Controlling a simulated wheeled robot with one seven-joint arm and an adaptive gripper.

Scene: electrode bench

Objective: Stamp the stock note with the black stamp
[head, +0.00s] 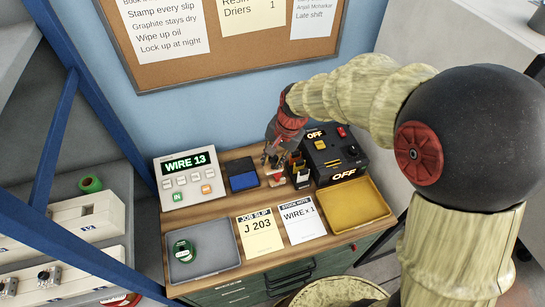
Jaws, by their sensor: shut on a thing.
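The stock note (302,220), a white sheet reading "WIRE x 1", lies flat on the wooden bench top, to the right of the yellow job slip (259,235) reading "J 203". My gripper (273,161) is at the back middle of the bench, behind the two papers. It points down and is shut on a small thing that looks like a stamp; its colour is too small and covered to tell. A small reddish block (276,179) shows just below the fingers. A blue pad (242,181) in a dark case lies left of my gripper.
A dark holder (300,180) stands right of my gripper, beside a black switch box (335,156) marked "OFF". A yellow tray (355,204) is at the right, a grey tray (205,262) with a green spool (183,250) at the left. A display unit (188,180) reads "WIRE 13".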

